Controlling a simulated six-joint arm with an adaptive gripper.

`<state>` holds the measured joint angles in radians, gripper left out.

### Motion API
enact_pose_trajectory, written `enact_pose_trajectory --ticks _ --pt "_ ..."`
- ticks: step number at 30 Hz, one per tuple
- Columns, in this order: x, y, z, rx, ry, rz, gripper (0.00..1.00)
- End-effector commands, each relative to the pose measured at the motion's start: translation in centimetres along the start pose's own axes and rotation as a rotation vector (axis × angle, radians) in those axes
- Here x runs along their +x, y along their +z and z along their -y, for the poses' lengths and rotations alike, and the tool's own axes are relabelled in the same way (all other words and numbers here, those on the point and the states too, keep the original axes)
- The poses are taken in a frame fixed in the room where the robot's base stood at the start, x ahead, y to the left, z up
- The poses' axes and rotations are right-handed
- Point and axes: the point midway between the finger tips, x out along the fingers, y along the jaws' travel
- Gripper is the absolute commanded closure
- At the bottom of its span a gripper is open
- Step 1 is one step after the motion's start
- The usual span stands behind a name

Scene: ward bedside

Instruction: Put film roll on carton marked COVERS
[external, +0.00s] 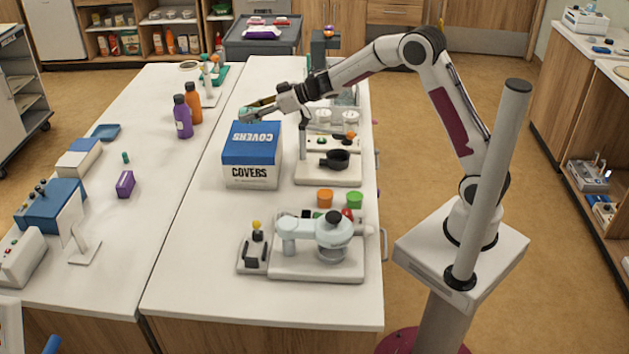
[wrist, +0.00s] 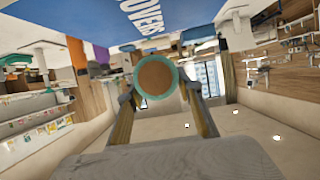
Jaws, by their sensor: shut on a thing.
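The carton marked COVERS (external: 252,160), with a blue top and white lower part, stands on the near bench; its blue lettered face (wrist: 105,22) fills the upper part of the wrist view. My gripper (external: 252,108) reaches in from the right above the carton's far edge. In the wrist view, my gripper (wrist: 158,97) has its fingers shut on the film roll (wrist: 157,86), a round brown disc with a teal rim. The roll shows as a small teal spot (external: 244,114) in the external view. I cannot tell whether it touches the carton.
A stand with a black ring (external: 335,160) is right of the carton, with orange (external: 324,197) and green (external: 355,200) pots nearer. Purple (external: 182,118) and orange (external: 194,102) bottles stand left. The bench is clear in front of the carton.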

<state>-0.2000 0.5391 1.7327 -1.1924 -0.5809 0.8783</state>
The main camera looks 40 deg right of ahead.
Motion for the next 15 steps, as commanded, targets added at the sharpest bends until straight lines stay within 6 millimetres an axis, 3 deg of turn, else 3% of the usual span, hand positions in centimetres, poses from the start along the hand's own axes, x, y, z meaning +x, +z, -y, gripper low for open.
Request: enact_pose_trajectory --ticks 6,15 --pt "0.56 1.32 0.01 0.001 -0.001 -0.001 0.89" --pt "0.58 1.34 0.02 -0.001 -0.001 -0.002 0.89"
